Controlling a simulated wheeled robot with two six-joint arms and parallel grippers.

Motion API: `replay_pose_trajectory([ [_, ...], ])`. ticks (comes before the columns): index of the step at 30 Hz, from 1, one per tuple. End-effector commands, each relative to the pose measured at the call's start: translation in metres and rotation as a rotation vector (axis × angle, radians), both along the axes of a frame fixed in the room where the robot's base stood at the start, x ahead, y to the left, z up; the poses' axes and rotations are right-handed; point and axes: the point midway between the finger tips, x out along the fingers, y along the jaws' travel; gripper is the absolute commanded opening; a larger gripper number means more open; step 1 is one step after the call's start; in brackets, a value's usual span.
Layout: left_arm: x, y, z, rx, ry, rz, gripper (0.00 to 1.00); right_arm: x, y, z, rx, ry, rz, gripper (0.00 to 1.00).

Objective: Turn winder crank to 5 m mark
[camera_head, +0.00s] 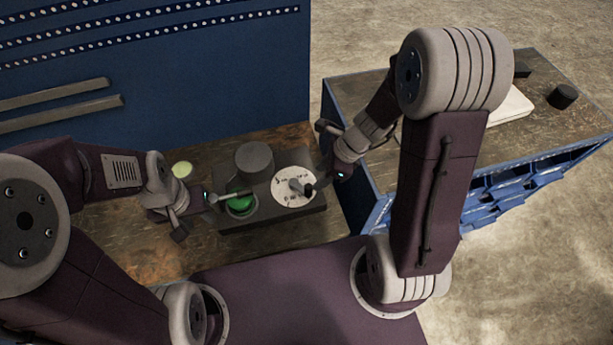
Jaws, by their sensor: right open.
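The winder has a dark block base (280,217) on the wooden bench. On it are a white round dial (290,203) with small dark marks too small to read, a dark crank (302,188) over the dial, and a green round part (241,205) at the left. My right gripper (322,182) is open just right of the crank; whether it touches the crank I cannot tell. My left gripper (212,198) is at the left end of the winder, close to the green part. Its fingers are too small to judge.
A dark cylinder (254,158) stands at the back of the winder. A pale green disc (182,169) lies on the bench at the left. A blue pegboard (210,90) rises behind. At the right is a blue cabinet (352,190) with a black cylinder (563,96) on top.

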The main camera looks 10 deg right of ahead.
Motion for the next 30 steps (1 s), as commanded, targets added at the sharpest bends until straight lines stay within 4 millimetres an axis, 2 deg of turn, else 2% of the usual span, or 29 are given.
replay_pose_trajectory([
  [5, 0.000, 0.000, -0.002, 0.000, 0.000, 0.000, 0.36, 0.000, 0.001, -0.004, 0.001, 0.002, -0.001, 0.45],
  [12, 0.000, 0.000, -0.027, 0.000, 0.000, 0.000, 0.36, 0.006, 0.017, -0.051, -0.001, 0.003, 0.001, 0.45],
  [18, 0.000, 0.000, -0.041, 0.000, 0.000, 0.000, 0.36, 0.011, 0.029, -0.079, -0.001, 0.001, 0.000, 0.45],
  [29, 0.000, 0.000, -0.042, 0.000, 0.000, 0.000, 0.36, 0.013, 0.032, -0.083, 0.000, -0.001, 0.000, 0.45],
  [30, 0.000, 0.000, -0.042, 0.000, 0.000, 0.000, 0.36, 0.013, 0.032, -0.083, 0.000, -0.001, 0.000, 0.34],
])
